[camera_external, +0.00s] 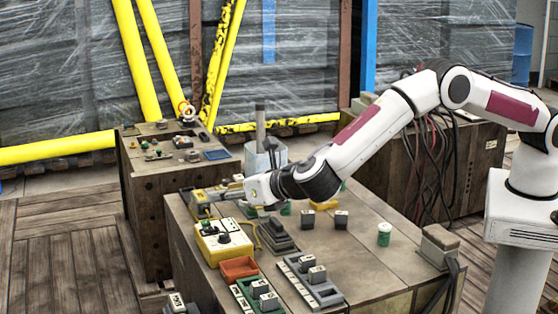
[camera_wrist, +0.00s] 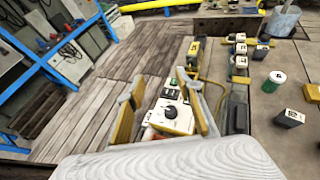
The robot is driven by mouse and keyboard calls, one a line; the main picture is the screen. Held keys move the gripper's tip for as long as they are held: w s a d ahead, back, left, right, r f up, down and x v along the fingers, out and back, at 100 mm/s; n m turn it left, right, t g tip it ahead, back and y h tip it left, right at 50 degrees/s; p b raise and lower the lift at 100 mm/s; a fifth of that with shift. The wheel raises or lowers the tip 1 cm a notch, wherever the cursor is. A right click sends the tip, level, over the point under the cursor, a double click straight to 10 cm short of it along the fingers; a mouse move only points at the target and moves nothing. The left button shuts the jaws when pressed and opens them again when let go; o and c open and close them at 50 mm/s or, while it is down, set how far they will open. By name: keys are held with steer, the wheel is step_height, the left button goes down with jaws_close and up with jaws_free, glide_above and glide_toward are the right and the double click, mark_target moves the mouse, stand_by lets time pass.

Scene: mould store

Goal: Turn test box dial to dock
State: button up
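The test box (camera_external: 208,246) is yellow with a pale top face and stands near the left edge of the wooden bench. Its round black dial (camera_external: 224,238) is on the top face. In the wrist view the test box (camera_wrist: 176,124) shows between my fingers, with the dial (camera_wrist: 171,112) in clear view. The dial's pointer and lettering are too small to read. My gripper (camera_external: 226,190) is above the bench, behind the box in the external view. Its fingers (camera_wrist: 164,108) are spread apart and empty, one on each side of the box in the picture, not visibly touching the dial.
A green-and-white can (camera_external: 384,235) stands further right.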

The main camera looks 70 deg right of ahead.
steer(key=s+f+m+g+y, duration=0.5)
steer(key=s+f+m+y, duration=0.15)
steer(key=m, duration=0.25)
steer(key=d+r+m+t+y, duration=0.3)
steer(key=d+r+m+y, duration=0.25)
steer(key=r+m, duration=0.8)
step_height(320, 180, down, 15)
steer(key=m, duration=0.2)
steer(key=shift+w+r+m, duration=0.15)
steer(key=shift+w+m, duration=0.1)
steer(key=shift+m, duration=0.1)
